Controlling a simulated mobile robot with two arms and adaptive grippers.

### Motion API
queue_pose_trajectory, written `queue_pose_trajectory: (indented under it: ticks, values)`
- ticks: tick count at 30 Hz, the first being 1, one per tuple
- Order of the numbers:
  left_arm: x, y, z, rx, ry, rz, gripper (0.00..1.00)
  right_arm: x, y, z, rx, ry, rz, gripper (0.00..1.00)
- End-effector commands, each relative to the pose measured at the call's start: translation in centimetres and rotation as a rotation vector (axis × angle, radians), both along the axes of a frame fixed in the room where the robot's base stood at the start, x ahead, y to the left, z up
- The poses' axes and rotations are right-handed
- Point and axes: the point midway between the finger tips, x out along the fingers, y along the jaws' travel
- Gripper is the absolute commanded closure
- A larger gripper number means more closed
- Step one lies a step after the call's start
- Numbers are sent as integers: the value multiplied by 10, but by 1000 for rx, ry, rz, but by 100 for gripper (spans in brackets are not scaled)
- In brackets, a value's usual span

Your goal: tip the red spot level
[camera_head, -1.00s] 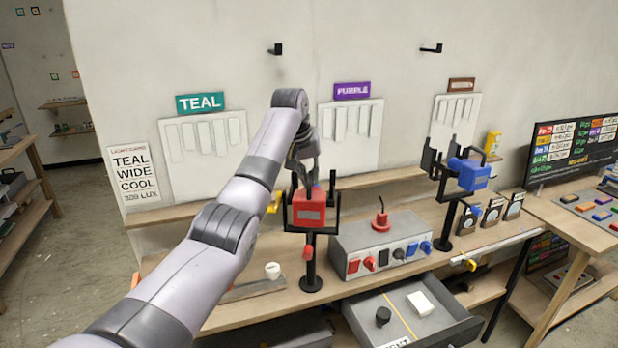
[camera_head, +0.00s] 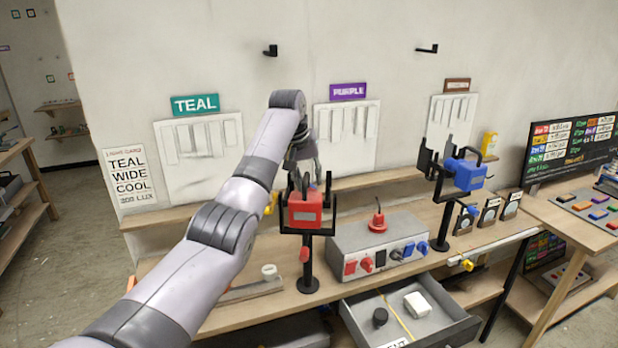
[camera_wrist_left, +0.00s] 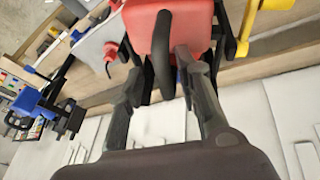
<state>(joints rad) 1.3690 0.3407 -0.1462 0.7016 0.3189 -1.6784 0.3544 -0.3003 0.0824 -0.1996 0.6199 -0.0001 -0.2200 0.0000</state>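The red spot (camera_head: 301,212) is a red box lamp in a black yoke on a stand at the bench's middle. Its black handle (camera_wrist_left: 162,55) arches from the housing in the left wrist view, where the red housing (camera_wrist_left: 188,22) fills the top. My left gripper (camera_head: 305,178) is just above and behind the lamp. In the wrist view its two fingers (camera_wrist_left: 158,80) are apart, with the handle between them. I cannot tell whether either finger touches it. My right gripper is not in view.
A blue spot (camera_head: 467,174) stands on the right. A grey control box (camera_head: 345,250) with a red plug on top sits between the stands. An open drawer (camera_head: 455,325) juts out below. Wall panels are behind.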

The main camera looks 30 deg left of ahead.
Motion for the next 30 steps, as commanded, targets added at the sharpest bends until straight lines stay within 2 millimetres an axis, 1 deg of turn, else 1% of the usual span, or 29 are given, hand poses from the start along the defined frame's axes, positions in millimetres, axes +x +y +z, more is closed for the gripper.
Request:
queue_pose_trajectory:
  ticks: [4, 7, 11, 15, 21, 25, 30]
  values:
    - [-1, 1, 3, 1, 0, 1, 69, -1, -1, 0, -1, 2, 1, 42]
    - [-5, 1, 14, 1, -3, 2, 69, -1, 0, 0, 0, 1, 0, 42]
    - [-14, 1, 39, 1, -5, 1, 69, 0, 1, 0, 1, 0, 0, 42]
    - [-26, 0, 67, 1, -4, -1, 69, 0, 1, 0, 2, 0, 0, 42]
    - [-39, -1, 98, 0, -1, -1, 69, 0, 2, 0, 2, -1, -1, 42]
    - [-43, -1, 108, 0, -1, -1, 69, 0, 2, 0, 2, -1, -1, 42]
    - [-44, -1, 110, -1, 2, -1, 69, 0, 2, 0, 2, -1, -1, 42]
